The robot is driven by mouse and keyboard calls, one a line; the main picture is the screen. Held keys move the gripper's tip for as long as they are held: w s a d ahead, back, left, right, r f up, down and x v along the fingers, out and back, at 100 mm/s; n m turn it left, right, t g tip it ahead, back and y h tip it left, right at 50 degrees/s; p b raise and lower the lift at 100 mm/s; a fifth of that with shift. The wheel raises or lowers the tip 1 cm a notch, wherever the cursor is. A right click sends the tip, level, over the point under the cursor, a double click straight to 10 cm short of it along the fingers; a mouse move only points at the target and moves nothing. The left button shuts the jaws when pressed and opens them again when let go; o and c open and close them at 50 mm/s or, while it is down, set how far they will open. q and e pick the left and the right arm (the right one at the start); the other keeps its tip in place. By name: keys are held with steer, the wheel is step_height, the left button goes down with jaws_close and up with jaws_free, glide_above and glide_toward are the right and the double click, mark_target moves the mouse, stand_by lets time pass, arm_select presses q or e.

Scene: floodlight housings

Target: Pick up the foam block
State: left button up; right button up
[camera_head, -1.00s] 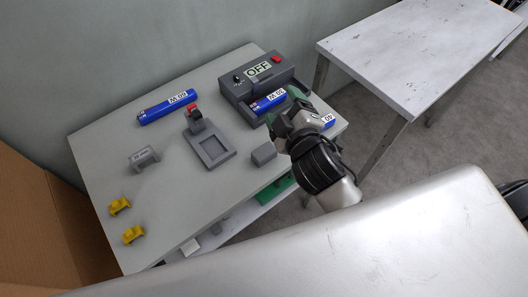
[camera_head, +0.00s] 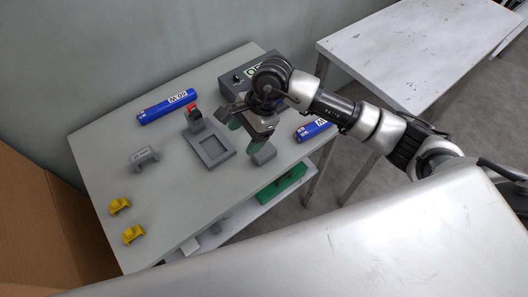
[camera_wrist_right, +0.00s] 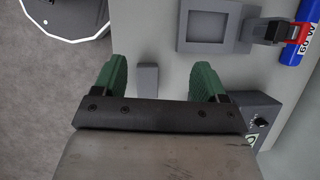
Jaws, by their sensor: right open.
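The foam block appears to be the small plain grey block (camera_head: 264,154) near the front right edge of the grey table. In the right wrist view the grey block (camera_wrist_right: 147,78) lies between the two green fingers, closer to the left one, with gaps on both sides. My right gripper (camera_head: 245,133) is open, pointing down over the table just behind and left of the block. The fingers also show spread in the right wrist view (camera_wrist_right: 160,65). Contact with the block is not visible. My left gripper is out of view.
A grey frame-shaped fixture (camera_head: 213,149) with a red-tipped post stands left of the block. Blue cylinders lie at the back (camera_head: 168,106) and right edge (camera_head: 312,130). A grey control box (camera_head: 236,84) is partly hidden by my arm. Yellow pieces (camera_head: 120,205) sit front left.

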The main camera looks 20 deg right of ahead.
mark_target(264, 151)
steer(key=d+h, duration=0.1)
steer(key=w+d+h, duration=0.1)
steer(key=d, duration=0.1)
steer(key=d+h, duration=0.1)
steer(key=d, duration=0.1)
steer(key=shift+w+d+f+n, duration=0.2)
steer(key=shift+w+f+n, duration=0.1)
steer(key=shift+w+f, duration=0.1)
step_height(264, 151, down, 4)
steer(key=shift+s+a+r+h+p, duration=0.1)
steer(key=shift+s+a+h+p, duration=0.05)
steer(key=shift+h+p, duration=0.2)
steer(key=shift+a+f, duration=0.1)
steer(key=shift+f, duration=0.5)
steer(key=shift+s+f+p, duration=0.15)
steer(key=shift+f+p, duration=0.2)
steer(key=shift+p, duration=0.05)
steer(key=f, duration=0.2)
steer(key=f+p, duration=0.1)
steer(key=shift+s+f, duration=0.3)
steer(key=shift+a+f, duration=0.1)
steer(key=shift+f, duration=0.35)
steer(key=c, duration=1)
